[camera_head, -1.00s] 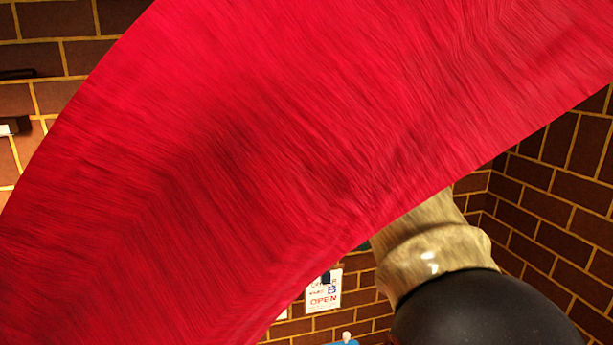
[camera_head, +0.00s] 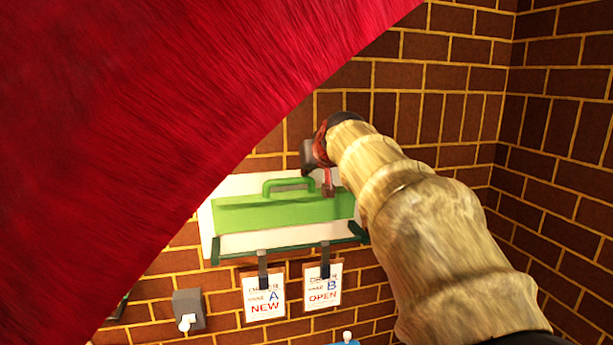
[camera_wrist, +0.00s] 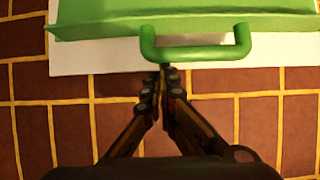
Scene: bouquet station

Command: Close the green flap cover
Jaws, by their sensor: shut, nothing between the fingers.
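The green flap cover (camera_head: 285,213) is on a white panel on the brick wall, with a green handle (camera_head: 289,184) along its upper edge. The head view does not clearly show how far it stands from the panel. My gripper (camera_head: 328,188) is at the right end of the handle, in front of the flap area. In the wrist view my gripper (camera_wrist: 163,72) is shut and empty, its tips beside the handle (camera_wrist: 195,52). The tips are very close to the handle; I cannot tell whether they touch it. The flap (camera_wrist: 185,25) lies beyond the handle there.
A large red surface (camera_head: 170,110) blocks the upper left of the head view. Dark green rail (camera_head: 290,248) runs below the flap. A grey switch box (camera_head: 188,308) is lower left. Bare brick lies to the right.

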